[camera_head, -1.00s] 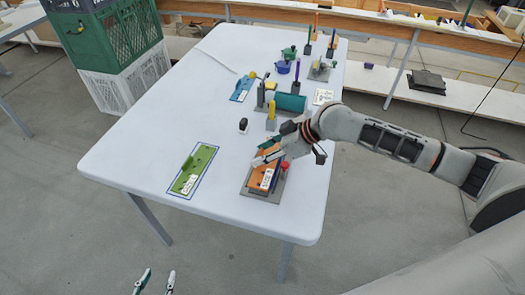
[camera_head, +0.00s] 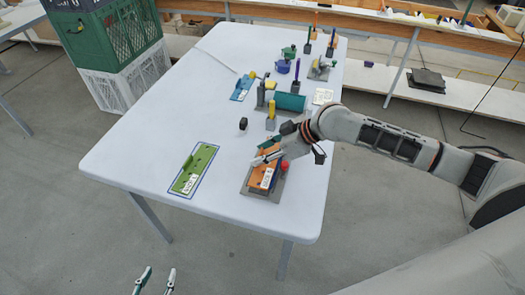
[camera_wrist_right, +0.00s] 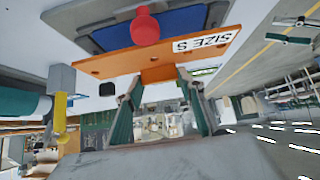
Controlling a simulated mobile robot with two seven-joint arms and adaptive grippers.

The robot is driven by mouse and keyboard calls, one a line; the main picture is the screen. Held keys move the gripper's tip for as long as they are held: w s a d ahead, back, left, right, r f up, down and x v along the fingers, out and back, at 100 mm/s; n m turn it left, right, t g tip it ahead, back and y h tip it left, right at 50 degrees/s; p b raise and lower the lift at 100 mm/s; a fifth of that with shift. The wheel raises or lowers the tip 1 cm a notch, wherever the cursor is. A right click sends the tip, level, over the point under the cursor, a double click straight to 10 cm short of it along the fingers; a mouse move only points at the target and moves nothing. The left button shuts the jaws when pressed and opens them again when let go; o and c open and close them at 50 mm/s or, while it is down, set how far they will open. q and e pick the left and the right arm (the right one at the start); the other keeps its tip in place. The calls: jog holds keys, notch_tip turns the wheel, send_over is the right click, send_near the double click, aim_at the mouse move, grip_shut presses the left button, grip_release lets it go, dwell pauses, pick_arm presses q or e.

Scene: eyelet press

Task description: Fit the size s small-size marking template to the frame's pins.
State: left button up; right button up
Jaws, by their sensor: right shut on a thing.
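The orange size S template (camera_head: 257,181) is over the grey frame (camera_head: 277,189) near the table's front right corner. In the right wrist view its "SIZE S" label reads upside down on the orange plate (camera_wrist_right: 130,63). The frame's grey base and blue area (camera_wrist_right: 185,22) show beyond it, with a red knob (camera_wrist_right: 145,28) in front. My right gripper (camera_head: 264,158) is shut on the template's tab; its green fingers (camera_wrist_right: 160,80) show on either side. I cannot tell whether the template sits on the pins, which are hidden. My left gripper (camera_head: 153,281) is open and empty, off the table.
A green template (camera_head: 194,170) lies in a blue outline to the left. A small black object (camera_head: 242,124), a teal cylinder (camera_head: 290,102) and a yellow-handled tool (camera_head: 271,112) stand behind the frame. The table's front left is clear.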

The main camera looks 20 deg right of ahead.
jog(key=shift+f+b, duration=0.45)
jog(key=shift+f, duration=0.95)
dwell(2.3)
jog(key=o, duration=1.2)
jog(key=shift+r+p, duration=0.45)
jog(key=shift+r, duration=2.05)
